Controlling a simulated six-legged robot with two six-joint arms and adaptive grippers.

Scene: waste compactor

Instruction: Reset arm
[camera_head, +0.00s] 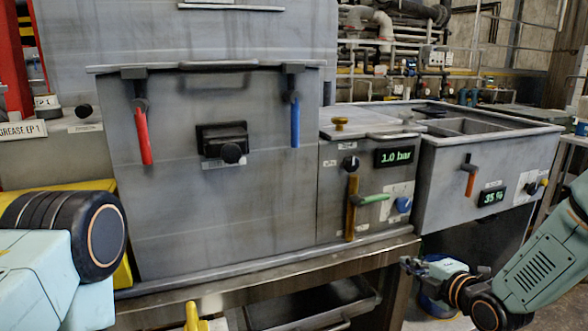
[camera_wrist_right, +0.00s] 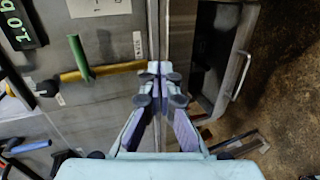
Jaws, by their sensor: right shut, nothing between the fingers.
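My right arm (camera_head: 545,260) comes in from the right. Its gripper (camera_head: 412,266) hangs in front of the machine, below the right-hand basin, with its fingers pointing left. In the right wrist view the fingers (camera_wrist_right: 160,78) are together, with nothing between them. I see no contact with the machine. My left arm shows only as a pale link and a dark joint (camera_head: 98,236) at the left edge; its gripper is out of view.
The compactor's grey front (camera_head: 220,210) has a red handle (camera_head: 142,135), a blue handle (camera_head: 295,122) and a black latch (camera_head: 225,143). Beside it, a panel reads 1.0 bar (camera_head: 396,156); the basin unit's display reads 35 % (camera_head: 492,196). A ledge (camera_head: 280,277) runs below the compactor.

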